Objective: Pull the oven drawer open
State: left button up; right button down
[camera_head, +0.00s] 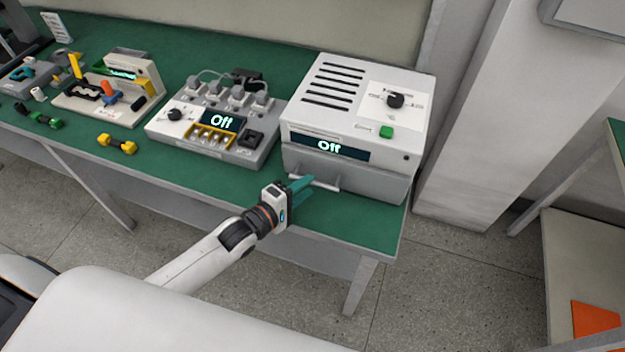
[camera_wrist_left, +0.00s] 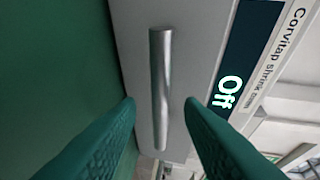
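The oven is a white and grey box (camera_head: 345,110) at the right end of the green bench, with an "Off" display on its front. Its drawer (camera_head: 365,184) is the grey lower front and looks closed. The drawer's metal bar handle (camera_head: 322,183) shows at the front, and in the left wrist view the handle (camera_wrist_left: 160,85) lies between the two finger lines, ahead of the tips. My left gripper (camera_head: 303,186) has teal fingers and is at the handle's left end; in the wrist view the fingers (camera_wrist_left: 160,105) are apart, with nothing clearly gripped. My right gripper is out of view.
A grey control box (camera_head: 215,125) with an "Off" display stands left of the oven. A yellow part (camera_head: 117,144) lies on the bench (camera_head: 180,170) near its front edge. Open floor (camera_head: 440,290) lies in front of the bench.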

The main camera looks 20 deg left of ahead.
aim_at(313, 182)
pick_arm(q)
jog(key=shift+x, duration=1.75)
grip_shut()
